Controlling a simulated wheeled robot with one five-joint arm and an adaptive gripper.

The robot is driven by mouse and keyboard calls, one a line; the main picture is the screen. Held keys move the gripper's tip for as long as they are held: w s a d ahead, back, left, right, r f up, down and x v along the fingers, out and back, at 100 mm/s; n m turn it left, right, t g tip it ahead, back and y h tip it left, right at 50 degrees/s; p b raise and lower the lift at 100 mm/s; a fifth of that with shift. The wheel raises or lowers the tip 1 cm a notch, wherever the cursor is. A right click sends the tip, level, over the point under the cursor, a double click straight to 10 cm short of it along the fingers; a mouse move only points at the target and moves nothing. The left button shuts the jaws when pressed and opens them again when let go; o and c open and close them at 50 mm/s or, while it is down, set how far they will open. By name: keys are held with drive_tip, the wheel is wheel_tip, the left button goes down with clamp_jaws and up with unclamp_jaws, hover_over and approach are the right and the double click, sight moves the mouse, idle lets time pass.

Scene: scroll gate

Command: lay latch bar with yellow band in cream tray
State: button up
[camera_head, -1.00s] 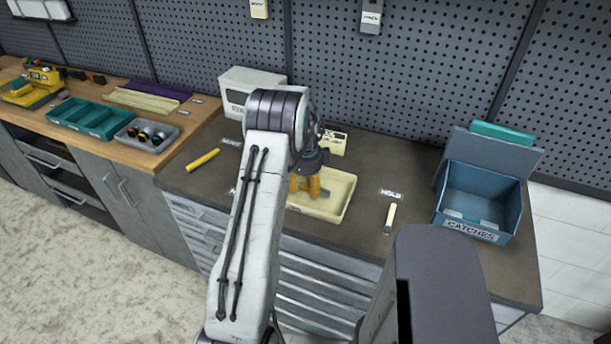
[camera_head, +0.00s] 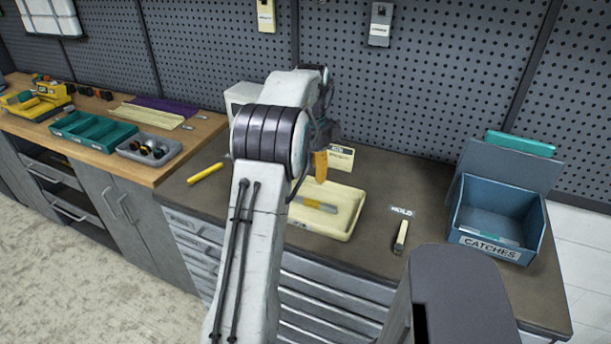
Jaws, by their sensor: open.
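The cream tray (camera_head: 343,233) stands on the dark bench top, just right of my arm. A grey latch bar with a yellow band (camera_head: 329,208) lies inside the tray; its left end is close to the arm, which may hide part of it. My gripper (camera_head: 320,172) is above the back part of the tray, apart from the bar, with its yellow fingers pointing down. It is open and holds nothing that I can see. The fingers overlap in this view, so the gap between them is hard to see.
A yellow bar (camera_head: 205,173) lies left of my arm. A small pale bar with a dark end (camera_head: 400,237) lies by the HOLD label (camera_head: 402,212). The blue CATCHES bin (camera_head: 490,246) stands at the right. A cream labelled block (camera_head: 341,157) sits behind the tray.

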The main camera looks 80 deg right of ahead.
drive_tip(key=shift+w+r, duration=0.1)
drive_tip(key=shift+r, duration=0.25)
drive_tip(key=w+a+r+n+t+h, duration=0.1)
drive_tip(key=w+a+r+n, duration=0.3)
drive_tip(key=w+a+n, duration=0.7)
drive_tip(key=w+a+r+n, duration=0.3)
drive_tip(key=w+a+n, duration=0.4)
drive_tip(key=w+a, duration=0.7)
drive_tip(key=w+a+n+t, duration=0.1)
drive_tip(key=w+a+n, duration=0.1)
drive_tip(key=a+n, duration=0.9)
drive_tip(key=s+a+f+n+t, duration=0.1)
drive_tip(key=s+a+f+n, duration=0.1)
drive_tip(key=a+n, duration=0.3)
drive_tip(key=s+a+f+n+y, duration=0.1)
drive_tip(key=s+a+n, duration=0.3)
drive_tip(key=a, duration=0.6)
drive_tip(key=shift+s+f+n+t+y, duration=0.3)
drive_tip(key=shift+s+f+n+t, duration=0.1)
drive_tip(key=shift+s+f, duration=0.35)
